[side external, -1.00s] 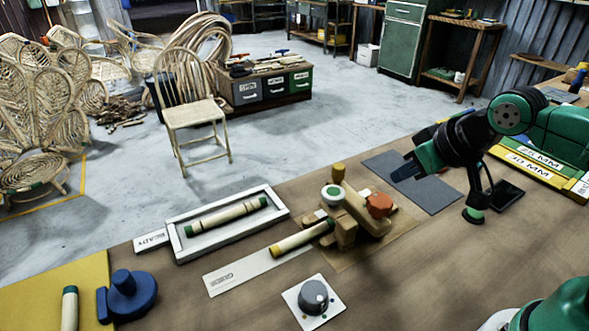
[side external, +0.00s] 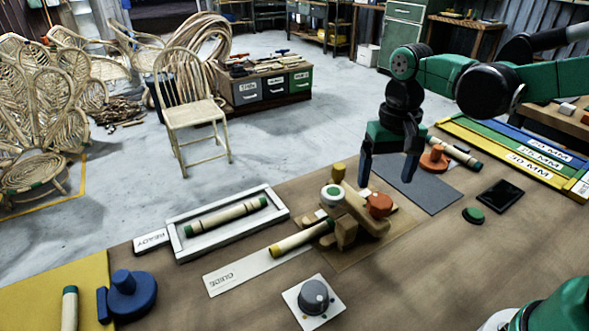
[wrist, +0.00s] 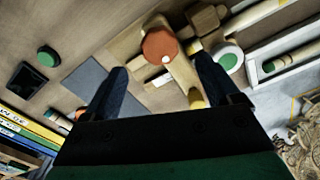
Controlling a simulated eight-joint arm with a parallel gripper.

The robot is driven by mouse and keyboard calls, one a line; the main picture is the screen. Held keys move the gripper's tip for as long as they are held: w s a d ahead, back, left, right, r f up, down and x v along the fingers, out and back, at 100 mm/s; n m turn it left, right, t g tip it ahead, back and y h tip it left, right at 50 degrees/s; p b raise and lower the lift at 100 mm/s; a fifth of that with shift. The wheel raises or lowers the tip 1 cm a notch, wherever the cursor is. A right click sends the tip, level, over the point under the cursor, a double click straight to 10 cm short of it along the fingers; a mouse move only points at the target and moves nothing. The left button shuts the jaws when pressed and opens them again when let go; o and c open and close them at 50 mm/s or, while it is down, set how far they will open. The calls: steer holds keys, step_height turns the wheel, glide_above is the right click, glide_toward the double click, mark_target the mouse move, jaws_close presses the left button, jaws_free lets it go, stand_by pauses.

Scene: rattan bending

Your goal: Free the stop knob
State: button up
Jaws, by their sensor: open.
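The wooden bending jig (side external: 347,222) carries an orange round knob (side external: 380,205) and a white knob with a green top (side external: 331,192). No label shows which knob is the stop knob. A rattan piece (side external: 300,239) with a yellow end lies at the jig's front left. In the wrist view, the orange knob (wrist: 160,46) shows between the fingertips (wrist: 160,64), and the green-topped knob (wrist: 228,57) is outside the right finger. Contact with either knob is not visible.
A white tray (side external: 178,250) holding a rattan piece stands left of the jig. A grey dial (side external: 314,297) sits in front, a blue knobbed block (side external: 134,294) at front left. A grey mat (side external: 425,193), orange knobbed piece (side external: 434,159) and green button (side external: 473,215) lie to the right.

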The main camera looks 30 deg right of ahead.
mark_target(381, 199)
steer(key=shift+f, duration=2.5)
jaws_close()
